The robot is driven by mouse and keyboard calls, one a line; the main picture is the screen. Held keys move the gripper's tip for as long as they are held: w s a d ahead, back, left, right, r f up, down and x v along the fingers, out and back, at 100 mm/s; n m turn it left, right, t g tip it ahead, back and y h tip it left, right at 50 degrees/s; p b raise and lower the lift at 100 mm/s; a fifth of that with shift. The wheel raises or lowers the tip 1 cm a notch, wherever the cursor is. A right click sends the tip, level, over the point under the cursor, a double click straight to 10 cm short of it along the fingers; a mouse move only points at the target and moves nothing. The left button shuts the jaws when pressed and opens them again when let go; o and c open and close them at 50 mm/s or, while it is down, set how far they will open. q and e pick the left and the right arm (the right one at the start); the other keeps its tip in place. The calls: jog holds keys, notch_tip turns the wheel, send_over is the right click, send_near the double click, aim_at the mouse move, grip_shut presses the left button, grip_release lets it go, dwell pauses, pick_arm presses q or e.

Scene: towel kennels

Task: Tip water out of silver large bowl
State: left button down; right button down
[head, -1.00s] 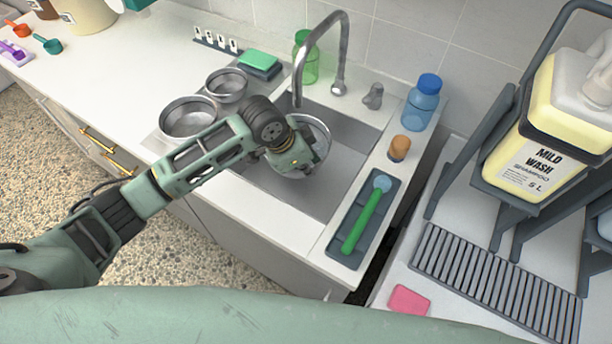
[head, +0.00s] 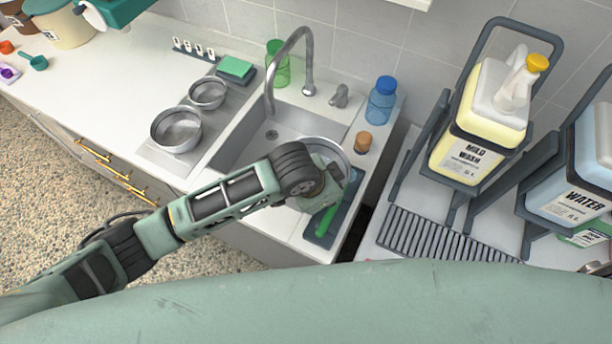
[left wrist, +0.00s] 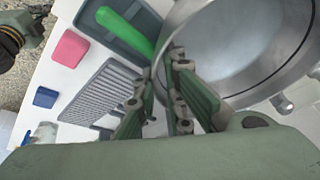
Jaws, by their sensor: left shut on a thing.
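The held silver bowl (head: 326,149) is at the right side of the sink (head: 233,152), beside and partly over the tray with the green brush. My left gripper (head: 322,188) is shut on its near side and hides much of it. In the left wrist view, the bowl (left wrist: 245,45) fills the upper right, with the gripper fingers (left wrist: 162,82) at its rim. Its inside looks smooth and grey; I cannot tell whether water is in it. My right gripper is not in view.
Two other metal bowls, a larger (head: 176,130) and a smaller (head: 207,93), stand left of the sink. The faucet (head: 290,68) arches over the basin. A blue bottle (head: 381,101) and a brown-topped item (head: 363,141) stand right of it. The green brush (head: 326,220) lies in its tray (head: 345,226).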

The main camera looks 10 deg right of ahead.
pick_arm(q)
jog(key=shift+s+d+r+g+h+p, duration=0.4)
jog(key=shift+s+d+r+h, duration=0.25)
jog(key=shift+s+r+h, duration=0.15)
jog(key=r+g+h, duration=0.1)
jog(key=w+a+r+h, duration=0.1)
jog(key=h, duration=0.1)
jog(key=shift+a+r+n+g, duration=0.1)
jog(key=shift+a+n+g, duration=0.05)
jog(key=shift+n+g, duration=0.2)
jog(key=w+a+r+n+g+h+b, duration=0.1)
jog(key=a+h+b, duration=0.4)
jog(key=b, duration=0.5)
jog(key=w+a+r+n+g+h+b, duration=0.2)
jog(key=w+a+r+g+h+b, duration=0.1)
jog(key=b, duration=0.7)
jog(key=shift+w+a+r+h, duration=0.85)
jog(key=shift+w+a+h, duration=0.55)
jog(key=shift+w+h, duration=0.1)
